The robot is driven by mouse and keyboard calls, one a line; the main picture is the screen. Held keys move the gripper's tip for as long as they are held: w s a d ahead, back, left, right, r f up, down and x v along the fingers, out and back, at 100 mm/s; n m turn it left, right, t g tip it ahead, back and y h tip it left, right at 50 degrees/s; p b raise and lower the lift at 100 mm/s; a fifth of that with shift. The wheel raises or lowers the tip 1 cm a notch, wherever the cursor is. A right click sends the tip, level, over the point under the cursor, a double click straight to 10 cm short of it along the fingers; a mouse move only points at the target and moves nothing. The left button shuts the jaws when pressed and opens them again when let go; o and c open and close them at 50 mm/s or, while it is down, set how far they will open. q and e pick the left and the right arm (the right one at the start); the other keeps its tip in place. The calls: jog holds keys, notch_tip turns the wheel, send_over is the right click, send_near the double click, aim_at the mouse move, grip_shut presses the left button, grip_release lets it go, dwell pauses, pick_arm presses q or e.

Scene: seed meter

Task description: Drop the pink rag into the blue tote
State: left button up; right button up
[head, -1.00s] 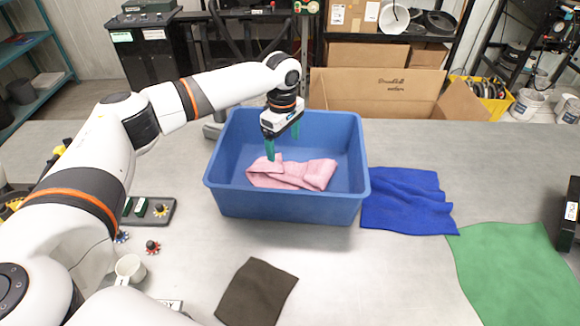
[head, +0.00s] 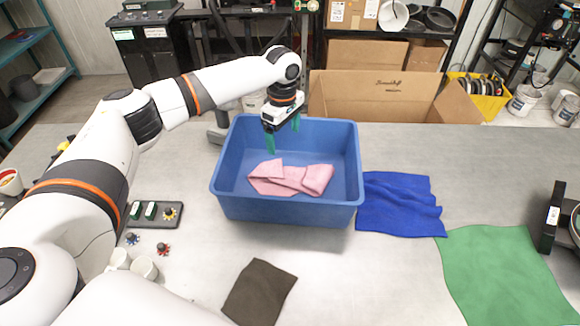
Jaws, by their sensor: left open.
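The pink rag (head: 290,179) lies folded and crumpled on the floor of the blue tote (head: 290,208), which stands on the grey table. My left gripper (head: 283,135) is above the inside of the tote, toward its back left. Its green fingers are spread apart and empty, and they are clear of the rag. My right gripper is not in view.
A blue cloth (head: 401,204) lies right of the tote, a green cloth (head: 505,270) farther right, and a dark brown cloth (head: 259,292) in front. A small dark tray (head: 155,214) and white cups (head: 144,268) are at the left. A cardboard box (head: 376,97) stands behind.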

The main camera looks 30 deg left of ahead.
pick_arm(q)
notch_tip(320, 180, up, 12)
jog(key=b, duration=0.2)
jog(key=shift+b, duration=0.35)
jog(key=shift+f, duration=0.1)
dwell(0.4)
